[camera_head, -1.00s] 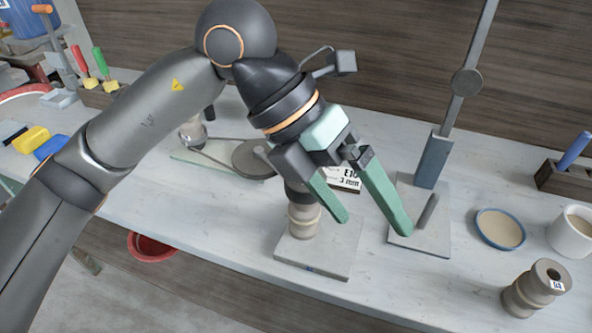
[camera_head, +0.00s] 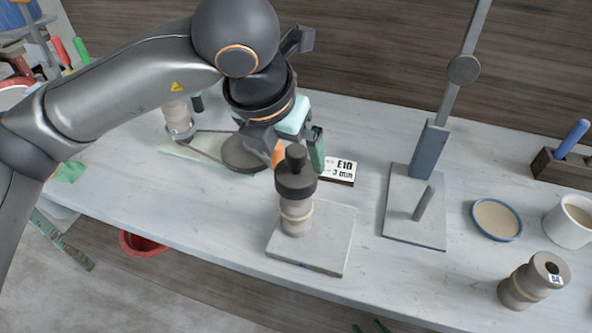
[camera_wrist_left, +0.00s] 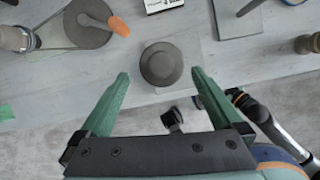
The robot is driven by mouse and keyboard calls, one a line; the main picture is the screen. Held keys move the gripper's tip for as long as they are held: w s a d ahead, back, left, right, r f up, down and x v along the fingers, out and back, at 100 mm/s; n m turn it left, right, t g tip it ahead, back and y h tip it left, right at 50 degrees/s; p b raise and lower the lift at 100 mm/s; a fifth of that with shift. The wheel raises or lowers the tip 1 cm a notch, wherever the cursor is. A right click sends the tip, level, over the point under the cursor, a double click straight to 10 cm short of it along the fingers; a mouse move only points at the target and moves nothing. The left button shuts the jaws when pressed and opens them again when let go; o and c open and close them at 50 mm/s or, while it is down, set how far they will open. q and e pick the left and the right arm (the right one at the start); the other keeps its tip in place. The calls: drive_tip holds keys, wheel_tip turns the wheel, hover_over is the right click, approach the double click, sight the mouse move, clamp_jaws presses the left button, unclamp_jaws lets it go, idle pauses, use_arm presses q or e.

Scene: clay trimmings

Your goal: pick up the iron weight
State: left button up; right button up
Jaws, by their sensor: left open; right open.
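The iron weight (camera_head: 297,178) is a dark round block with a knob on top. It sits upright on a pale ringed clay cylinder (camera_head: 296,216), which stands on a grey square slab (camera_head: 325,238). My left gripper (camera_head: 297,148) is open behind and around the knob's height in the head view; its nearer parts are partly hidden by the weight. In the left wrist view the weight (camera_wrist_left: 161,64) shows from above, centred between the open green fingertips (camera_wrist_left: 160,73), with a gap on both sides. Only green tips of my right gripper (camera_head: 370,326) show at the bottom edge.
A grey disc (camera_head: 243,155) with an orange-handled tool lies left of the weight. A label block (camera_head: 340,171) reading E10 is behind it. A stand with a tall post (camera_head: 428,150) rises to the right. A blue-rimmed dish (camera_head: 497,220), white mug (camera_head: 568,222) and another cylinder (camera_head: 533,282) are further right.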

sight(297, 162)
use_arm(q)
drive_tip(key=x, duration=0.5)
drive_tip(key=shift+d+p, duration=0.2)
drive_tip(key=shift+p, duration=0.2)
drive_tip(key=shift+c, duration=0.3)
drive_tip(key=shift+r, duration=0.1)
drive_tip(key=c, duration=1.5)
drive_tip(key=shift+w+r, duration=0.15)
clamp_jaws()
